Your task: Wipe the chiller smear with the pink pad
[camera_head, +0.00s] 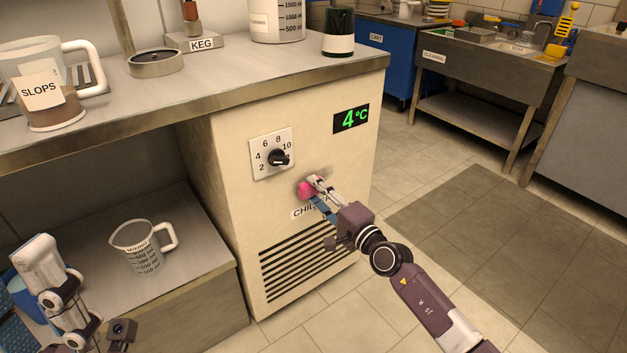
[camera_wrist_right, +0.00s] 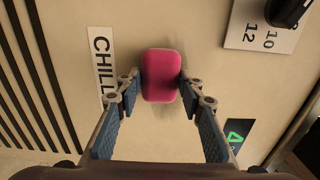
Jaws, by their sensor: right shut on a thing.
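The pink pad (camera_head: 304,190) is held against the cream front of the chiller (camera_head: 232,215), above its name label. My right gripper (camera_head: 314,188) is shut on the pad. In the right wrist view the pad (camera_wrist_right: 160,76) sits between both fingertips, flat to the panel beside the label (camera_wrist_right: 103,68).
A dial (camera_head: 277,158) and green temperature display (camera_head: 351,118) are on the chiller above the pad. The counter above holds a slops jug (camera_head: 45,85). A measuring jug (camera_head: 140,247) stands on the low shelf. The floor to the right is clear.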

